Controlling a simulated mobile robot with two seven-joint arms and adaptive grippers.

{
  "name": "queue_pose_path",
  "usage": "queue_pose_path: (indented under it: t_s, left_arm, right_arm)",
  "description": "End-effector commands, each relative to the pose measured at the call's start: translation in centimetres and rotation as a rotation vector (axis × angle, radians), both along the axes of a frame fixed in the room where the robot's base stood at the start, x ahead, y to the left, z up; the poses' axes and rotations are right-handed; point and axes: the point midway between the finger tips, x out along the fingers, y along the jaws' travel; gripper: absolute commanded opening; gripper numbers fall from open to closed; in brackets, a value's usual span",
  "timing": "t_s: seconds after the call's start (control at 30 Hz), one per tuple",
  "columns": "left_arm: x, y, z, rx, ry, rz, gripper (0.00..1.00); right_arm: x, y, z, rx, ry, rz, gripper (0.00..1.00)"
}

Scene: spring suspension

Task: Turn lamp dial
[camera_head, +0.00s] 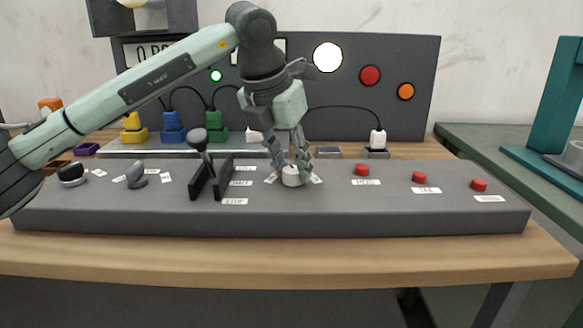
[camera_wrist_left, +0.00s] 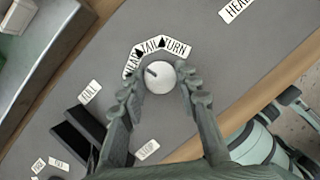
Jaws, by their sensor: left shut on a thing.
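The lamp dial (camera_head: 291,176) is a small round white knob on top of the dark grey console (camera_head: 330,218), left of its row of red buttons. In the left wrist view the dial (camera_wrist_left: 160,77) has a dark pointer mark toward its left edge. Labels that seem to read HEAD, TAIL and TURN (camera_wrist_left: 177,47) fan around it. My left gripper (camera_head: 290,168) reaches down from above and is shut on the dial, one finger on each side; the left wrist view shows its fingers (camera_wrist_left: 159,88) flanking the knob. My right gripper is not in view.
A black lever (camera_head: 198,138) between two upright dark plates (camera_head: 211,180) stands left of the dial. Two dark knobs (camera_head: 136,176) (camera_head: 71,174) sit farther left. Red buttons (camera_head: 361,169) are to the right. Coloured plugs (camera_head: 172,128) and a panel with round lamps (camera_head: 327,57) stand behind.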

Motion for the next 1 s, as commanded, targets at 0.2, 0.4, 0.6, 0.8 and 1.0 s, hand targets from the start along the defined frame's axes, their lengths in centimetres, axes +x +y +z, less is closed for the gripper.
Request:
queue_pose_path:
  t_s: [0.2,0.4,0.6,0.8,1.0]
  left_arm:
    - [0.1,0.1,-0.1,-0.003,0.000,-0.180,0.02]
    - [0.2,0.2,0.1,-0.003,0.000,-0.344,0.02]
    - [0.3,0.2,0.2,-0.003,-0.002,-0.477,0.02]
    - [0.3,0.2,0.1,-0.002,-0.002,-0.564,0.02]
    - [0.3,0.2,0.1,-0.002,-0.002,-0.606,0.02]
  right_arm:
    - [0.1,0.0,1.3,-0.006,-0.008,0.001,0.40]
    - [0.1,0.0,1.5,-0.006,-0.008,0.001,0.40]
    - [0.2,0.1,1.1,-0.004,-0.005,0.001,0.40]
    - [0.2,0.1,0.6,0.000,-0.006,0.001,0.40]
    - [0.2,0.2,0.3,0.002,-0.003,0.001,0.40]
